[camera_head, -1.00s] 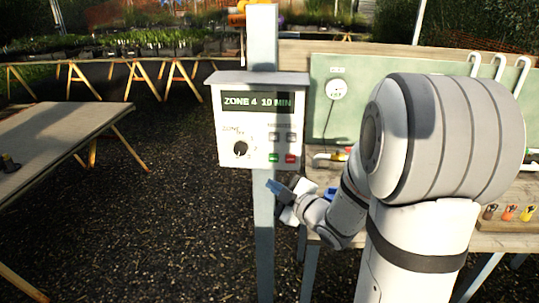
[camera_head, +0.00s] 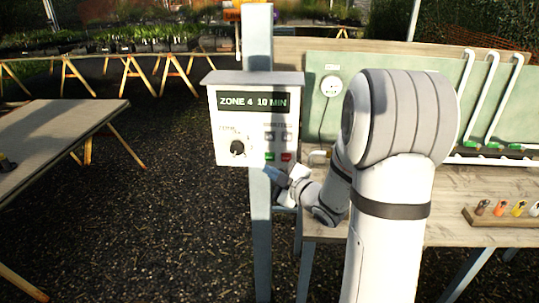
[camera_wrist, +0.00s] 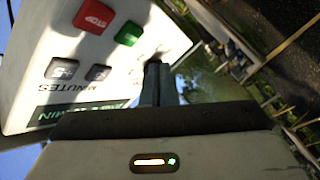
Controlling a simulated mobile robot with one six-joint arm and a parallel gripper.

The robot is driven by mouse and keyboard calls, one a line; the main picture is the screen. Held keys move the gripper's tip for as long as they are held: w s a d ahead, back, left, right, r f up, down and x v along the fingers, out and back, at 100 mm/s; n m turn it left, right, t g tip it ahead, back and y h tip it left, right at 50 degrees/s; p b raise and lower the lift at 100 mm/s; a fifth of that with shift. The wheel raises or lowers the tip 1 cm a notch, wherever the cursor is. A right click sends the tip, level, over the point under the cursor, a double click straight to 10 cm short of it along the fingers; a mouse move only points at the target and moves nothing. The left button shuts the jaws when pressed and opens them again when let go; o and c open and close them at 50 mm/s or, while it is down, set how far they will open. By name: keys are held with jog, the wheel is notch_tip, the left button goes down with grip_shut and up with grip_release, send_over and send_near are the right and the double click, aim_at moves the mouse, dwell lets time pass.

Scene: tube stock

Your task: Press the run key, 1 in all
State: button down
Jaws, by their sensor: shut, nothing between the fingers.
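The white control box (camera_head: 225,128) hangs on a grey post, and its display reads "ZONE 4 10 MIN". The green key (camera_head: 270,156), which looks like the run key, sits low on its face beside the red key (camera_head: 286,156). In the wrist view the green key (camera_wrist: 129,33) and the red key marked STOP (camera_wrist: 95,16) show clearly. My gripper (camera_head: 272,174) is just below the box's lower edge, under the green key. In the wrist view my gripper (camera_wrist: 158,68) is shut and empty, its fingertips apart from the green key in the picture. The depth gap to the panel is unclear.
The box also carries a zone dial (camera_head: 238,148) and two grey minutes keys (camera_wrist: 80,70). The grey post (camera_head: 260,215) runs down behind my gripper. A wooden bench (camera_head: 450,185) with a green board stands at the right.

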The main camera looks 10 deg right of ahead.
aim_at(262, 157)
jog(key=shift+w+d+b, duration=0.25)
jog(key=shift+w, duration=0.5)
jog(key=shift+w+d+b, duration=0.2)
jog(key=shift+w, duration=0.5)
dwell(1.0)
jog(key=shift+w+d+b, duration=0.15)
jog(key=shift+w+b, duration=0.2)
jog(key=shift+w, duration=0.05)
jog(key=shift+w+d, duration=0.1)
jog(key=shift+w, duration=0.25)
dwell(0.5)
jog(key=shift+s+b, duration=0.2)
jog(key=shift+b, duration=0.15)
jog(key=shift+s+a+b, duration=0.25)
jog(key=shift+s+b, duration=0.05)
jog(key=shift+s, duration=0.25)
